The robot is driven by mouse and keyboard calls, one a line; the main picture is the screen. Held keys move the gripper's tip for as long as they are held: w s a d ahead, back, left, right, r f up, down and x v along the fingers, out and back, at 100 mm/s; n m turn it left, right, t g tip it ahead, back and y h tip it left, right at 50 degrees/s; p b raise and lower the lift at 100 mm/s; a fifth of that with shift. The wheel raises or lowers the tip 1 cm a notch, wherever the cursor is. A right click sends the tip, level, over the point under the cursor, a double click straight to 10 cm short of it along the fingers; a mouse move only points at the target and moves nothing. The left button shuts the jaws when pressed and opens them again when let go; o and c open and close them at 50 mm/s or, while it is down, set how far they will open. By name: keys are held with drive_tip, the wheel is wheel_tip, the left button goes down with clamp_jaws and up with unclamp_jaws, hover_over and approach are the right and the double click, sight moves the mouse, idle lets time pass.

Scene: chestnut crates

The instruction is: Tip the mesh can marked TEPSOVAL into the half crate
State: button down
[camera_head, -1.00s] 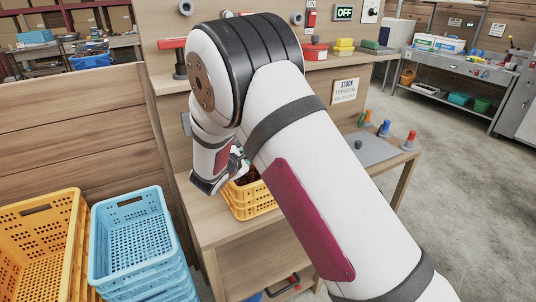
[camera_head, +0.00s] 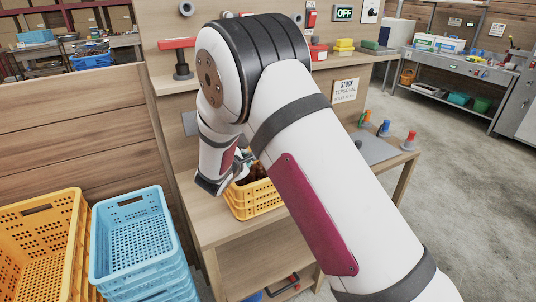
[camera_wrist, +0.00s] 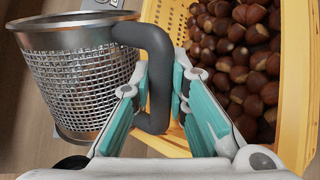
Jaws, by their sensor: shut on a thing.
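A silver mesh can (camera_wrist: 80,85) with a thick grey handle (camera_wrist: 158,75) fills the left of the wrist view. My gripper (camera_wrist: 160,72) is shut on the handle. The can is beside the low yellow crate (camera_wrist: 172,14), which holds brown chestnuts (camera_wrist: 240,55). A label shows partly at the can's far rim, but I cannot read it. I see no chestnuts through the mesh. In the head view the crate (camera_head: 255,205) sits on the wooden bench, partly hidden by my arm, and my gripper (camera_head: 226,184) is at its left side. The can is hidden there.
A larger yellow crate (camera_head: 78,235) and stacked blue crates (camera_head: 130,278) stand left of the bench (camera_head: 215,228). A grey plate (camera_head: 372,148) and coloured pegs (camera_head: 385,128) are at the bench's right.

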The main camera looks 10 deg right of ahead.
drive_tip(key=shift+w+f+m+y+b, duration=0.1)
drive_tip(key=shift+f+m+y+b, duration=0.15)
drive_tip(key=shift+m+y+b, duration=0.25)
idle(0.6)
drive_tip(key=shift+d+f+m+y+b, duration=0.4)
drive_tip(key=shift+d+f+m+b, duration=0.1)
drive_tip(key=shift+m, duration=0.1)
idle(0.8)
